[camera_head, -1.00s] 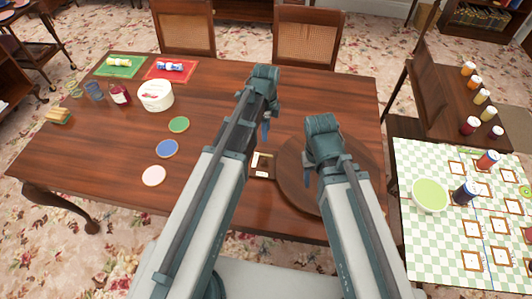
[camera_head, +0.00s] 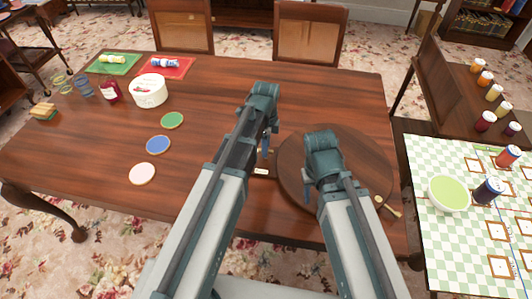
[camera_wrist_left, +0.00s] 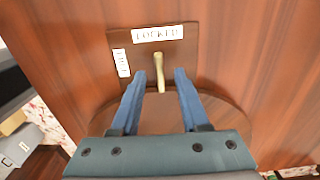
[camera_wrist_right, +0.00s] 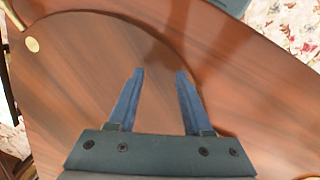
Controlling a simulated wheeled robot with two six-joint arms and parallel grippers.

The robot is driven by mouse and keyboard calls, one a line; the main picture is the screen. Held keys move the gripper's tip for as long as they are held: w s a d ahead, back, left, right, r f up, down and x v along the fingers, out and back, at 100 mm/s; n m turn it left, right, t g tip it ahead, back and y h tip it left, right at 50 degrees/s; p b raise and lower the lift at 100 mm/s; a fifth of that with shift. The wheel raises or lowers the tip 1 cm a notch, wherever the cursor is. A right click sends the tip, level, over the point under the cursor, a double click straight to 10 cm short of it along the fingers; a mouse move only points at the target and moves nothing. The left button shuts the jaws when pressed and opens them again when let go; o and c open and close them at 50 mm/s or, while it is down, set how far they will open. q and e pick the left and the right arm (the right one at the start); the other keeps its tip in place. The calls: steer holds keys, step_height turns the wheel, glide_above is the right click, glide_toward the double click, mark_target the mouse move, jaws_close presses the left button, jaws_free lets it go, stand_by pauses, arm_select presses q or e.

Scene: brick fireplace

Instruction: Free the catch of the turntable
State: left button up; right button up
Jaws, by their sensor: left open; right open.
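The turntable (camera_head: 350,160) is a round wooden disc on the table's right part; it also shows in the right wrist view (camera_wrist_right: 90,80). Its catch has a dark plate (camera_wrist_left: 195,65) with a "LOCKED" label (camera_wrist_left: 158,34) and a smaller sideways label (camera_wrist_left: 122,63), hard to read. The brass lever (camera_wrist_left: 160,70) points toward "LOCKED". My left gripper (camera_head: 267,146) is open, with its fingertips on either side of the lever; contact is not clear. My right gripper (camera_wrist_right: 160,73) is open and empty above the disc. My left arm partly hides the plate in the head view.
Green, blue and pale coasters (camera_head: 158,145) and a white round box (camera_head: 149,90) lie to the left. A checked cloth (camera_head: 450,235) with a bowl (camera_head: 449,193) is at the right. The table's back middle is clear.

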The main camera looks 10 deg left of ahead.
arm_select(q)
steer(key=shift+f, duration=0.3)
arm_select(e)
steer(key=shift+f, duration=0.35)
arm_select(q)
jaws_close()
